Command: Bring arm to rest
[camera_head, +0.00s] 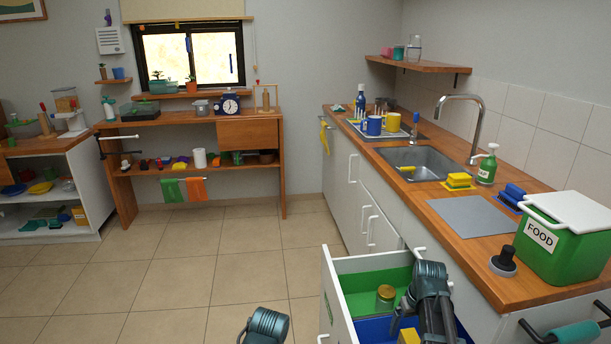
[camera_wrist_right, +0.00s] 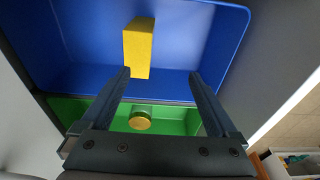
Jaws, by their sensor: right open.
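My right gripper (camera_wrist_right: 159,73) is open over the pulled-out drawer (camera_head: 335,300), with its fingers pointing down into it. In the right wrist view a yellow block (camera_wrist_right: 138,45) lies in the blue compartment (camera_wrist_right: 200,40), beyond the fingertips and apparently not held. A jar with a yellow lid (camera_wrist_right: 140,122) stands in the green compartment (camera_wrist_right: 175,118); it also shows in the head view (camera_head: 385,297). Part of my left arm shows at the bottom of the head view, but its gripper is out of frame.
The counter (camera_head: 440,170) beside the drawer holds a green FOOD bin (camera_head: 560,250), a dark round-based knob (camera_head: 503,262), sponges (camera_head: 459,180) and a sink (camera_head: 425,160). The drawer walls surround the right gripper closely. The tiled floor (camera_head: 180,270) to the left is clear.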

